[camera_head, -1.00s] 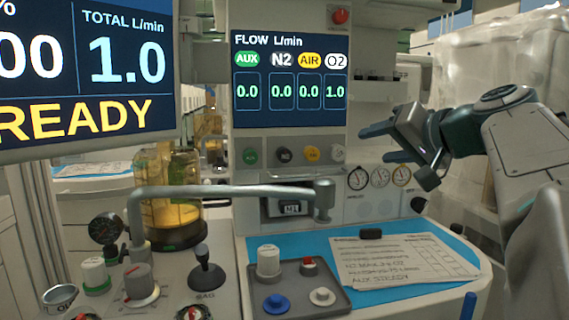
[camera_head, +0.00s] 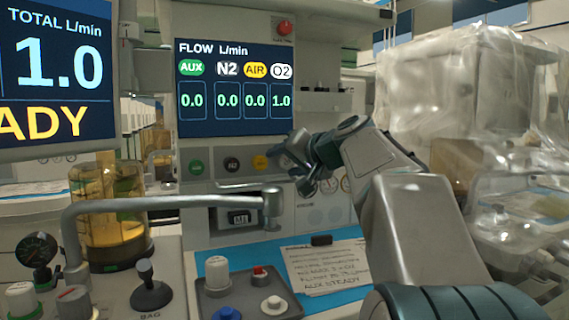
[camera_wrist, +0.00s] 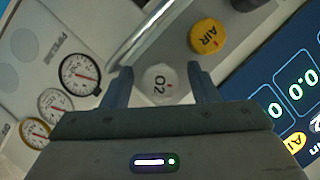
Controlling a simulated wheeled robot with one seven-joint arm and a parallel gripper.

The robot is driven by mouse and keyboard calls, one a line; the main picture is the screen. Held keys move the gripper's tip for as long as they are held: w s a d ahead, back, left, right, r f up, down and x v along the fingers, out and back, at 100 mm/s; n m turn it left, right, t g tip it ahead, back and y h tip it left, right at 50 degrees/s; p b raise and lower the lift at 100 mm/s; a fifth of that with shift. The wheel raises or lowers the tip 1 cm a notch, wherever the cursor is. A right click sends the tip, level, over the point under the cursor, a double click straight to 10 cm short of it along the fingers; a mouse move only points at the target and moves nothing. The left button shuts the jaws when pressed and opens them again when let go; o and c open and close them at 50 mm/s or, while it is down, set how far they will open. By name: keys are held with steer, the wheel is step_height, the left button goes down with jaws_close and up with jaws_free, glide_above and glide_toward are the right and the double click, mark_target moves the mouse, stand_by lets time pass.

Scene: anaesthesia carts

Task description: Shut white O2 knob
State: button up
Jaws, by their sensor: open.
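The white O2 knob (camera_wrist: 160,83) shows in the wrist view, its label upside down. My gripper (camera_wrist: 160,68) is open, with one finger on each side of the knob. Gaps show between the knob and both fingers; I cannot tell how deep the fingers reach along it. In the head view my gripper (camera_head: 291,162) is at the right end of the knob row and mostly hides the O2 knob. The flow display (camera_head: 235,88) reads 1.0 under O2 and 0.0 under AUX, N2 and AIR.
The yellow AIR knob (camera_wrist: 207,37) is close beside the O2 knob. The black N2 knob (camera_head: 232,164) and green AUX knob (camera_head: 196,168) are farther left. Round gauges (camera_wrist: 80,75) sit on the other side. A grey horizontal pipe (camera_head: 170,203) stands in front of the panel.

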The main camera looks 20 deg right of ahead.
steer(key=c, duration=1)
steer(key=shift+o, duration=0.2)
steer(key=m+y+b, duration=0.1)
steer(key=m+b, duration=0.1)
steer(key=m, duration=0.1)
steer(key=shift+f+t+y, duration=0.1)
steer(key=shift+t+y, duration=0.2)
steer(key=shift+t, duration=0.1)
steer(key=shift+m+t+y+b, duration=0.5)
steer(key=shift+m+b, duration=0.15)
steer(key=shift+m, duration=0.95)
steer(key=o, duration=1)
steer(key=shift+c, duration=0.2)
